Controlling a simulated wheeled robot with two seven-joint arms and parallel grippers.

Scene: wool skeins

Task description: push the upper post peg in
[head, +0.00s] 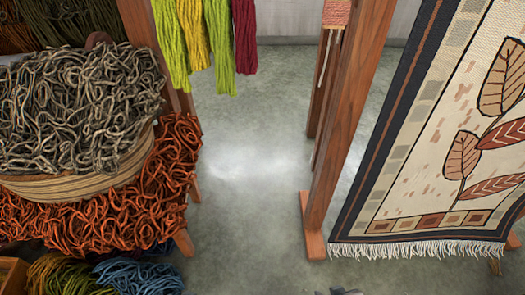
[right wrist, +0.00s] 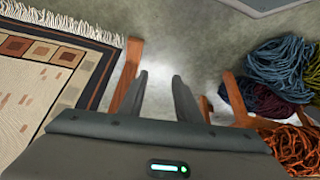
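No post peg can be made out in either view. A brown wooden post (head: 345,120) stands right of centre in the head view, on a wooden foot (head: 313,245). A wooden post (right wrist: 127,78) also shows left of the fingers in the right wrist view. My right gripper (right wrist: 159,78) has its two dark fingers apart with only floor visible between them. Just a small grey tip of my right gripper (head: 345,292) shows at the bottom edge of the head view, low in front of the post. My left gripper is not in view.
A fringed leaf-pattern rug (head: 440,130) hangs right of the post. Grey yarn (head: 75,105) in a basket, orange yarn (head: 95,215) and blue yarn (head: 140,278) crowd the left. Green, yellow and dark red skeins (head: 220,45) hang at the top. The grey floor (head: 250,170) between is clear.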

